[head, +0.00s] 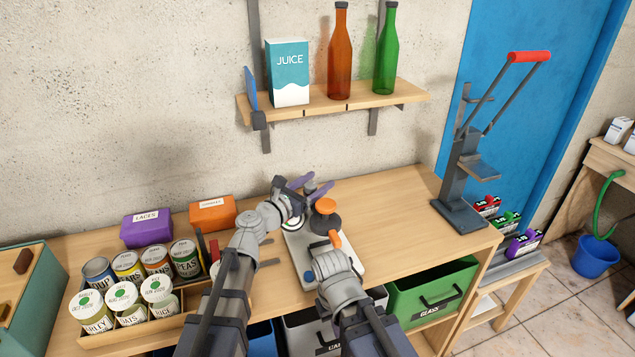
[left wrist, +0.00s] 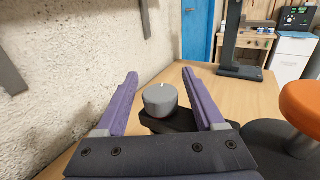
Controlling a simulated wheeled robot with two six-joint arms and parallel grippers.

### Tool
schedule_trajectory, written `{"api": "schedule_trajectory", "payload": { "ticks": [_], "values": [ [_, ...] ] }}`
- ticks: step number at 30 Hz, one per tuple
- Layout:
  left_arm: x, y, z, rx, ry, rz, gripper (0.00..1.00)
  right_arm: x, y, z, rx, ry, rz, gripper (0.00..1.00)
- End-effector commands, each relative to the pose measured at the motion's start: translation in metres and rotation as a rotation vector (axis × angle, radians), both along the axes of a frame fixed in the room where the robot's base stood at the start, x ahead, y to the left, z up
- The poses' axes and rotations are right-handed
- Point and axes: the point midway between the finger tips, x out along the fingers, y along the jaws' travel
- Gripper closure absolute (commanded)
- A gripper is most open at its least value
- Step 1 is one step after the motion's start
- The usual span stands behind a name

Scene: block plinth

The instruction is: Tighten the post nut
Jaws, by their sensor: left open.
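A grey round nut with a white mark (left wrist: 160,98) sits on a dark support in the left wrist view. It also shows small in the head view (head: 310,188). My left gripper (head: 314,186) is open, its purple fingers on either side of the nut, with visible gaps in the left wrist view. An orange round knob (head: 325,206) on a dark base stands beside it, on a pale plate (head: 299,250). My right gripper (head: 335,240) is near the plate's middle, showing an orange finger; its jaw opening is hidden.
Several cans (head: 157,289) in a wooden tray and purple (head: 146,231) and orange boxes (head: 212,214) stand at left. A dark press with a red handle (head: 462,212) stands at right. A shelf (head: 345,103) hangs above. The bench between plate and press is clear.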

Motion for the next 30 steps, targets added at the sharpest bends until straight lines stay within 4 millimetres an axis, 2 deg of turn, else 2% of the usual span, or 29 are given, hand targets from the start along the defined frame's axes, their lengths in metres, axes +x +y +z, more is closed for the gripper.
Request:
{"api": "schedule_trajectory", "payload": {
  "ticks": [11,30],
  "values": [
    [0.0043,-0.0039,0.0000,0.000,0.000,0.000,0.30,0.0000,0.0000,0.0000,0.000,0.000,0.000,1.00],
    [0.0042,-0.0038,0.0000,0.000,0.000,0.000,1.00,0.0000,0.0000,0.0000,0.000,0.000,0.000,1.00]
  ]
}}
